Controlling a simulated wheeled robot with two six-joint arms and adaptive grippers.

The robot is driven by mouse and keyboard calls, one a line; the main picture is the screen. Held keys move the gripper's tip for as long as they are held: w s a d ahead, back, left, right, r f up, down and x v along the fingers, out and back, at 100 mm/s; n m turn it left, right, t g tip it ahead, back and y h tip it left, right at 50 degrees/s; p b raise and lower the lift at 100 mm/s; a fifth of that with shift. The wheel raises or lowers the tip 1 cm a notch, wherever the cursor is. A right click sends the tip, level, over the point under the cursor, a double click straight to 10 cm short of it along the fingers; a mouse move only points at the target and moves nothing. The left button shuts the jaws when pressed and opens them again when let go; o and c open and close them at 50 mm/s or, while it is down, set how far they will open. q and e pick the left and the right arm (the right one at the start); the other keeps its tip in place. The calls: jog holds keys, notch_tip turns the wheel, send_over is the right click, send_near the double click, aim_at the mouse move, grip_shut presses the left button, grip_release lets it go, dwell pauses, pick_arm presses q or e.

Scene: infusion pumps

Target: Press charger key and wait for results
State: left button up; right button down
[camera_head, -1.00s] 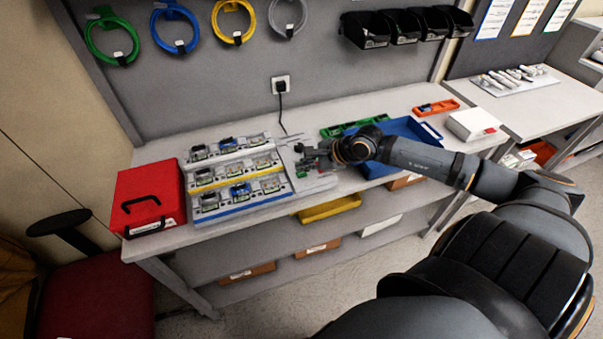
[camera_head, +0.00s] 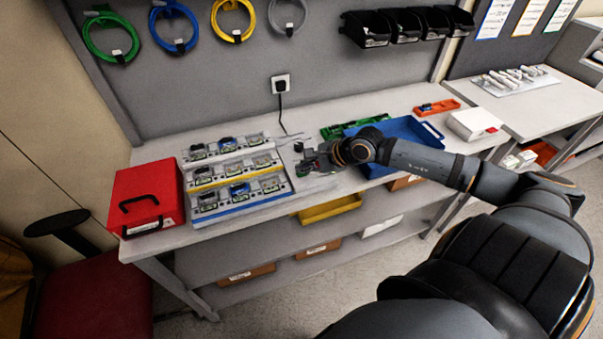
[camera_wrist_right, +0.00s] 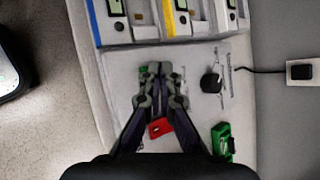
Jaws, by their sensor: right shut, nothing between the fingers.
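My right gripper (camera_head: 308,160) is over the pale charging plate (camera_head: 292,158) to the right of the device racks. In the right wrist view its fingers (camera_wrist_right: 160,72) are shut together with nothing between them. A small green part (camera_wrist_right: 144,76) lies beside the left fingertip; whether they touch is unclear. A red part (camera_wrist_right: 160,127) shows between the finger links. I cannot make out a charger key. My left gripper is not in view.
White, yellow and blue racks (camera_head: 238,208) hold several small devices. A red case (camera_head: 146,190) stands at the left end of the bench. A blue tray (camera_head: 425,139) and green holder (camera_head: 340,130) are by the right arm. A wall socket (camera_head: 281,84) feeds the cable.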

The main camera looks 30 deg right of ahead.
jog(key=shift+f, duration=0.25)
jog(key=shift+r, duration=0.1)
dwell(0.4)
jog(key=shift+r+p, duration=0.55)
jog(key=shift+r, duration=0.2)
notch_tip(320, 180, up, 5)
jog(key=p, duration=0.5)
dwell(0.5)
